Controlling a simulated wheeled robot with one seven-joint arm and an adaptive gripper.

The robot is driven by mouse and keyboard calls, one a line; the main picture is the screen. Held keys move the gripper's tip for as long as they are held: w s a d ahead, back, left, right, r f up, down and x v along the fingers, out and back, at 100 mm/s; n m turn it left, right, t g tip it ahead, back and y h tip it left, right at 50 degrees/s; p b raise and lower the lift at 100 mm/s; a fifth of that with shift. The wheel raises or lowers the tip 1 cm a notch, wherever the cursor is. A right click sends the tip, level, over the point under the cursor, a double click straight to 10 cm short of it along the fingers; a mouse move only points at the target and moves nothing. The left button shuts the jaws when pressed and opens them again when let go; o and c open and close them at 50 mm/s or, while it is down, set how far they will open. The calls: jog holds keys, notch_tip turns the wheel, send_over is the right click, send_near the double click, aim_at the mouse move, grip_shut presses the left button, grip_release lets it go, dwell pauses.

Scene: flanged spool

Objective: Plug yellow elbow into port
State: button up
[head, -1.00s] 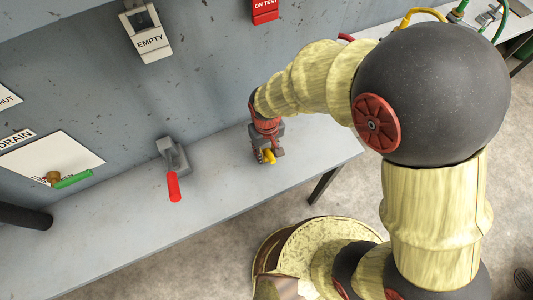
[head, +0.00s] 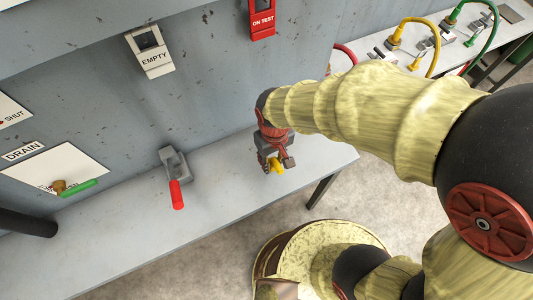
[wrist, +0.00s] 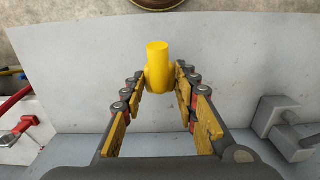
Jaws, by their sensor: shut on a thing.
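The yellow elbow (head: 277,167) is a short, bright yellow pipe piece. In the wrist view the elbow (wrist: 158,66) sits between the fingertips of my gripper (wrist: 160,78), with one end sticking out beyond them. My gripper (head: 272,158) is shut on it and hangs over the grey bench near its right end. I cannot tell from these views how high it is above the bench top. I cannot pick out with certainty which fitting is the port; fittings with yellow and green hoses (head: 434,44) show on a bench at the upper right.
A toggle clamp with a red handle (head: 176,190) stands on the grey bench (head: 225,195), left of my gripper. The wall behind bears an EMPTY sign (head: 152,58) and a red ON TEST sign (head: 262,18).

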jog(key=s+d+r+p, duration=0.1)
jog(key=s+d+r, duration=0.3)
jog(key=s, duration=0.3)
jog(key=shift+s+d+p, duration=0.3)
jog(key=shift+s+d, duration=0.05)
jog(key=shift+d, duration=0.1)
jog(key=shift+w, duration=0.1)
jog(key=w+d+f+m, duration=0.2)
jog(key=w+d, duration=0.3)
jog(key=w, duration=0.4)
jog(key=w+d+f+m+b, duration=0.1)
jog(key=w+d+f, duration=0.4)
jog(key=w, duration=0.5)
jog(key=w+d+f+m, duration=0.3)
jog(key=w+d+f, duration=0.1)
jog(key=w, duration=0.5)
jog(key=shift+w+d+f, duration=0.15)
jog(key=shift+w+d, duration=0.25)
jog(key=shift+d, duration=0.3)
jog(key=shift+s, duration=0.15)
